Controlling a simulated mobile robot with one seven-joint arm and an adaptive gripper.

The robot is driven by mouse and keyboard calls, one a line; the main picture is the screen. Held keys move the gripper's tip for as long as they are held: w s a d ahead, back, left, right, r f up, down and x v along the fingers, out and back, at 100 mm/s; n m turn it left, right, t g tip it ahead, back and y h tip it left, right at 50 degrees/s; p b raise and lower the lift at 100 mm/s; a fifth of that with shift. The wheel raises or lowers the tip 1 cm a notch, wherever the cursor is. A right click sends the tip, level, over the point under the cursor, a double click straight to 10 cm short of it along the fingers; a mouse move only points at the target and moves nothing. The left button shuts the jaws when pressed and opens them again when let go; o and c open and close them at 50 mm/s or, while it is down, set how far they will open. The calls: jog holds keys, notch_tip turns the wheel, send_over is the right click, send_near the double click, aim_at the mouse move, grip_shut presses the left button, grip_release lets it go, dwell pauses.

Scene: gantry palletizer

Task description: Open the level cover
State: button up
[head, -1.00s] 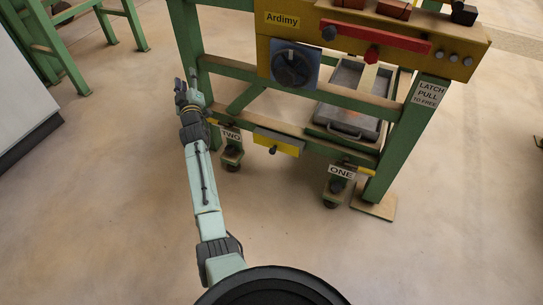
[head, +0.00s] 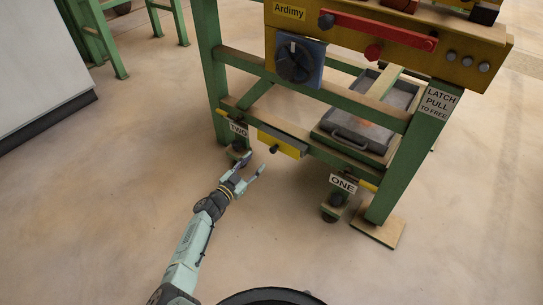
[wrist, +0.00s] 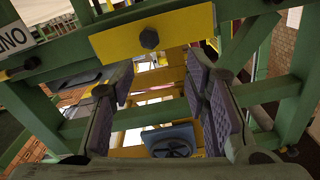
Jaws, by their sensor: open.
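A yellow plate (head: 279,143) with a dark round knob (head: 274,149) at its lower edge is on the green frame's low front rail, between the TWO and ONE signs. It looks like the level cover, but I read no label on it. The wrist view shows the plate (wrist: 188,31) and its knob (wrist: 149,38) upside down, above and beyond the fingers. My gripper (head: 255,167) is open and empty. Its fingertips are just in front of and below the plate, apparently apart from the knob. Both padded fingers show in the wrist view (wrist: 161,95).
The TWO sign (head: 238,129) and ONE sign (head: 343,184) hang beside the plate. A blue panel with a black dial (head: 297,61) and a red bar (head: 379,31) are above. A grey tray (head: 346,139) sits behind the rail. The floor in front is clear.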

aim_at(271, 152)
jog(key=shift+g, duration=0.3)
jog(key=b+x, duration=0.2)
jog(key=x, duration=0.1)
jog(key=f+b+x, duration=0.1)
jog(key=b+x, duration=0.2)
jog(key=d+b+x, duration=0.1)
jog(key=b+x, duration=0.2)
jog(key=shift+s+f, duration=0.2)
jog(key=shift+s, duration=0.05)
jog(key=shift+w+d+r, duration=0.25)
jog(key=shift+w+d, duration=0.05)
jog(key=shift+w, duration=0.15)
jog(key=shift+c, duration=0.2)
grip_shut()
